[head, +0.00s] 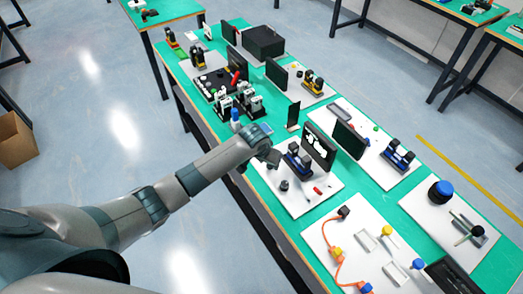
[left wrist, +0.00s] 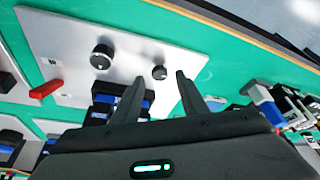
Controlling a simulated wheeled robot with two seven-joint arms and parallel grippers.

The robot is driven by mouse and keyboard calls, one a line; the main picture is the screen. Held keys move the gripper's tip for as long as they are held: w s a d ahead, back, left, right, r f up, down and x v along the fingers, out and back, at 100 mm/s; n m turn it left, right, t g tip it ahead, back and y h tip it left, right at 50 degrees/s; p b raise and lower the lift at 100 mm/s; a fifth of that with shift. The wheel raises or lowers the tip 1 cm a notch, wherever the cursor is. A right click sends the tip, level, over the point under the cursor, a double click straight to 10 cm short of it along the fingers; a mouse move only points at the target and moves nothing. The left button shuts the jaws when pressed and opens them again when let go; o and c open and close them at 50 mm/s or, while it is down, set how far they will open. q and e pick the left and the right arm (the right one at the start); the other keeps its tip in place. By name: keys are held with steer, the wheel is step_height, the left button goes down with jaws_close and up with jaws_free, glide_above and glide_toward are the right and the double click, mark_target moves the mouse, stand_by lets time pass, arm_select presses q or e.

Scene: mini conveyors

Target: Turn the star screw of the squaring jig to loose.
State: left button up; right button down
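My left gripper (head: 274,160) is above the near left edge of a white board (head: 296,207). In the left wrist view the left gripper (left wrist: 160,77) is open, with its two fingers apart and nothing held. A small black knob (left wrist: 159,72) shows between the fingertips; I cannot tell its distance from them. A larger black knob (left wrist: 102,57) stands to its left on the same board; a black knob (head: 284,185) also shows in the head view. I cannot tell which knob is the star screw, nor its setting. My right gripper is out of view.
A red handle (left wrist: 46,88) lies near the board's edge. A blue and black device (head: 298,160) and a dark upright panel (head: 319,147) stand close beyond my gripper. More boards crowd the green table (head: 374,192).

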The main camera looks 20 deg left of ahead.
arm_select(q)
steer(key=b+v, duration=0.3)
steer(key=v, duration=1.3)
steer(key=shift+r+b, duration=0.2)
steer(key=shift+b, duration=0.2)
steer(key=shift+s+d+f, duration=0.1)
steer(key=shift+s+d, duration=0.05)
